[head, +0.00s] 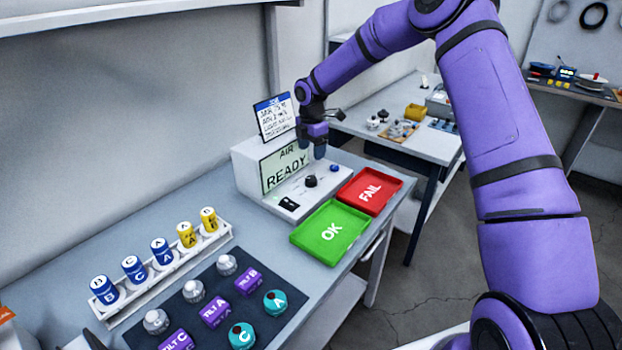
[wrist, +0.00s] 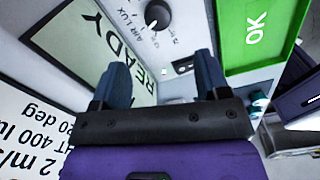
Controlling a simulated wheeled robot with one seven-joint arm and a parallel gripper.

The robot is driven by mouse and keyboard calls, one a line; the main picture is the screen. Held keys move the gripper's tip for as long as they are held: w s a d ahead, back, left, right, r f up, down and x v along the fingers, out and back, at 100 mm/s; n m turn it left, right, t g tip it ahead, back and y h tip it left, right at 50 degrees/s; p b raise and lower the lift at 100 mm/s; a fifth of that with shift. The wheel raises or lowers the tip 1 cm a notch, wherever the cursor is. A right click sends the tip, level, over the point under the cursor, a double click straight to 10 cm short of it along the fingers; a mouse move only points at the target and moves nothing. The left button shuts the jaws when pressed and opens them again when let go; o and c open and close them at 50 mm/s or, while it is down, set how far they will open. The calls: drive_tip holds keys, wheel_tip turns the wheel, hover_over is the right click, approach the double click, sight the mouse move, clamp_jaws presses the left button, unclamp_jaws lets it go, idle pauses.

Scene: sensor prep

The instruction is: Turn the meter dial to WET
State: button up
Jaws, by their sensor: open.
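The meter (head: 262,160) is a white box at the back of the bench, with a screen (head: 285,167) reading "AIR READY". Its black round dial (head: 311,181) sits on the low front panel. In the wrist view the dial (wrist: 158,14) is at the top, with a white pointer mark and small labels, "AIR" and "LUX" among them; I cannot make out WET. My gripper (head: 312,146) is above the meter, up and behind the dial. In the wrist view my gripper (wrist: 162,78) has its fingers apart, with nothing between them and the dial beyond the tips.
A green OK tray (head: 318,250) and a red FAIL tray (head: 369,190) lie right of the meter. A job card (head: 275,118) stands behind it. A white rack (head: 165,277) of labelled cylinders and a dark mat (head: 262,308) with several parts are in front. A black switch (head: 289,204) is left of the dial.

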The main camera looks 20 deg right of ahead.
sight(311, 178)
drive_tip(key=f, duration=1.1)
drive_tip(key=shift+w+f, duration=0.2)
drive_tip(key=shift+f, duration=0.15)
drive_tip(key=c, duration=0.9)
